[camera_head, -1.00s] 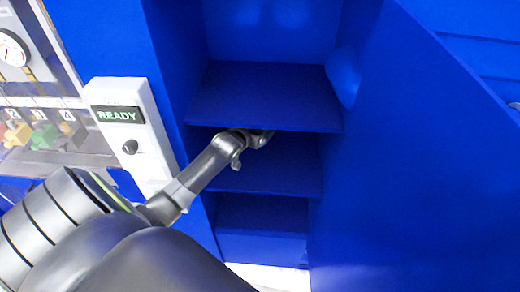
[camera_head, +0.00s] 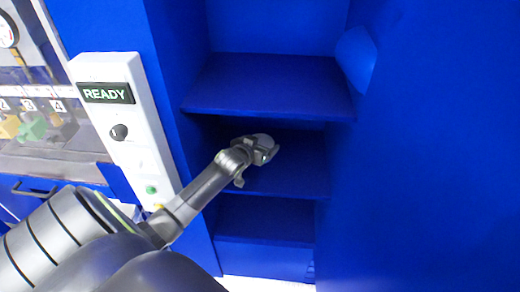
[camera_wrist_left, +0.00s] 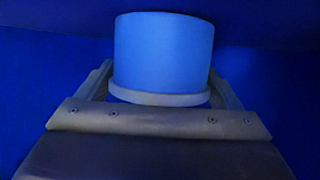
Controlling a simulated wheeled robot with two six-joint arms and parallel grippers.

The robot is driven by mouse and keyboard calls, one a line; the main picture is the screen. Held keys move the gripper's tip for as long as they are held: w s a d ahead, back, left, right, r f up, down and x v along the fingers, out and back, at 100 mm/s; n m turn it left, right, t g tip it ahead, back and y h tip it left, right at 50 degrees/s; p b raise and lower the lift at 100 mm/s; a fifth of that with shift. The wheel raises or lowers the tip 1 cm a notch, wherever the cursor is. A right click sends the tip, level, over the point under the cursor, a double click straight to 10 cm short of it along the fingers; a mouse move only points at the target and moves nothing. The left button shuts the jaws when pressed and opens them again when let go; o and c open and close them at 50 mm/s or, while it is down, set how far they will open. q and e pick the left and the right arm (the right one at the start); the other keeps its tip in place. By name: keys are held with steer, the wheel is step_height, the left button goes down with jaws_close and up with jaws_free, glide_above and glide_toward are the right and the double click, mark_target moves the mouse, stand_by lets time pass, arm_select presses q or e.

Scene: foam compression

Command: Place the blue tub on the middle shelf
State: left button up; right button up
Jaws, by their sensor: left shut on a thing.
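The blue tub (camera_wrist_left: 163,52) is a short blue cylinder with a grey band at its lower end in the left wrist view. It sits between the two fingers of my left gripper (camera_wrist_left: 158,95), which is shut on it. In the head view my left gripper (camera_head: 264,152) is inside the blue cabinet, in the gap between the upper shelf and the middle shelf (camera_head: 290,172). I cannot make out the tub clearly there, nor whether it touches the shelf. My right gripper is not in view.
The upper shelf (camera_head: 265,82) lies just above and behind my left gripper. A lower shelf (camera_head: 265,222) is below. A large blue panel (camera_head: 430,170) bounds the right side. A white control box reading READY (camera_head: 125,130) stands left of the opening.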

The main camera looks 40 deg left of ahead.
arm_select(q)
steer(key=shift+r, duration=0.15)
steer(key=o, duration=1)
steer(key=shift+f, duration=0.2)
steer(key=shift+o, duration=0.2)
steer(key=shift+r, duration=0.25)
steer(key=shift+s+d+r, duration=0.1)
steer(key=shift+s, duration=0.5)
steer(key=b+v, duration=0.1)
steer(key=v, duration=0.8)
steer(key=shift+s+d+r, duration=0.1)
steer(key=shift+s, duration=0.25)
steer(key=shift+s+d+r, duration=0.1)
steer(key=shift+s+r, duration=0.1)
steer(key=shift+s, duration=0.25)
